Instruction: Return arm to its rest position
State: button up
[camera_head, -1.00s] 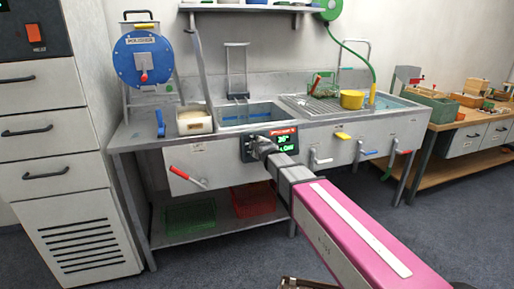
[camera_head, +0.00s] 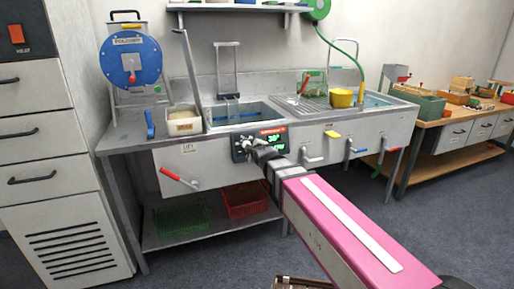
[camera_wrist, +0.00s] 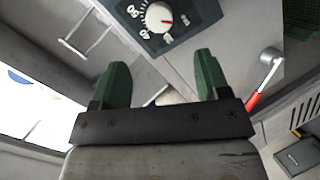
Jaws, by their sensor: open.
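My arm, pink with a white stripe, reaches from the lower right toward the sink bench in the head view. My gripper (camera_wrist: 160,85) shows two green fingers spread wide in the wrist view, with nothing between them. In the head view the gripper end (camera_head: 258,152) is dark and small, in front of the bench's control panel (camera_head: 270,141) with green digits. The wrist view shows a dial (camera_wrist: 158,17) on a dark panel just beyond the fingers. I cannot tell whether the gripper touches the panel.
The sink bench (camera_head: 370,140) has a red lever (camera_head: 178,179), a yellow lever (camera_head: 333,134) and blue-tipped levers on its front. Green (camera_head: 180,218) and red (camera_head: 246,202) crates sit on its lower shelf. A drawer cabinet (camera_head: 40,100) stands left. Grey floor is open at right.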

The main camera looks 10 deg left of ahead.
jog(key=s+d+f+m+g+h, duration=0.1)
jog(key=d+f+m+g+h, duration=0.2)
jog(key=d+f, duration=0.55)
jog(key=s+d+f+m+g+h, duration=0.15)
jog(key=d+f+m, duration=0.45)
jog(key=d, duration=0.6)
jog(key=s+d+f+m+g+h, duration=0.1)
jog(key=s+d+f+m+g, duration=0.3)
jog(key=d, duration=0.5)
jog(key=s+d+f+m+g+h, duration=0.1)
jog(key=s+d+f+m+g, duration=0.3)
jog(key=s+d, duration=0.4)
notch_tip(320, 180, down, 2)
jog(key=shift+s+d+f+m, duration=0.2)
jog(key=shift+s+d+m, duration=0.2)
jog(key=shift+d+m, duration=0.45)
